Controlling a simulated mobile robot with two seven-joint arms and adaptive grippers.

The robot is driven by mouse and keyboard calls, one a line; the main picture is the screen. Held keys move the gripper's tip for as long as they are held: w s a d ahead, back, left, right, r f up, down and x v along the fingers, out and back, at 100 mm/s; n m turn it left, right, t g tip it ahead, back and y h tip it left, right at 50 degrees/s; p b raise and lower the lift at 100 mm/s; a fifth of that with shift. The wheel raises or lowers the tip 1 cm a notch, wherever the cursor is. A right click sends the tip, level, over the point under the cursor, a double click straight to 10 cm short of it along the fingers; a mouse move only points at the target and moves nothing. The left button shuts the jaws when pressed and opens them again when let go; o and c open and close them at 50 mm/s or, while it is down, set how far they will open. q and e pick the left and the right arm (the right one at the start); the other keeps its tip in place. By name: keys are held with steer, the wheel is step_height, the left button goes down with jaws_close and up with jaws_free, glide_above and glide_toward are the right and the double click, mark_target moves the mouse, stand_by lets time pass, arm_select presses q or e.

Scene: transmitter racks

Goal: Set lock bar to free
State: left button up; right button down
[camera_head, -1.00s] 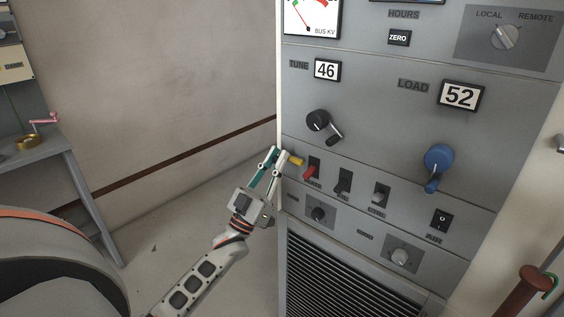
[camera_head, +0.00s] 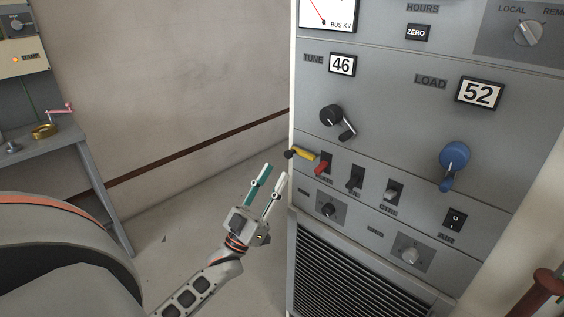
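The lock bar appears to be the short yellow bar (camera_head: 303,154) at the left edge of the grey rack panel. It has a dark round knob at its left end, and its right end lies close to the red switch lever (camera_head: 322,167). No label for the bar can be read. My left gripper (camera_head: 275,171) is to the left of the panel and a little below the bar. Its two fingers point up, apart and empty, with a visible gap to the bar. My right gripper is not in view.
The panel carries a black crank (camera_head: 333,117), a blue crank (camera_head: 454,158), several toggle switches and small knobs. A louvred grille (camera_head: 345,270) is below. A grey bench (camera_head: 72,145) with small parts stands at left. Floor between bench and rack is clear.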

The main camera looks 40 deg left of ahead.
arm_select(q)
steer(key=shift+v, duration=2.3)
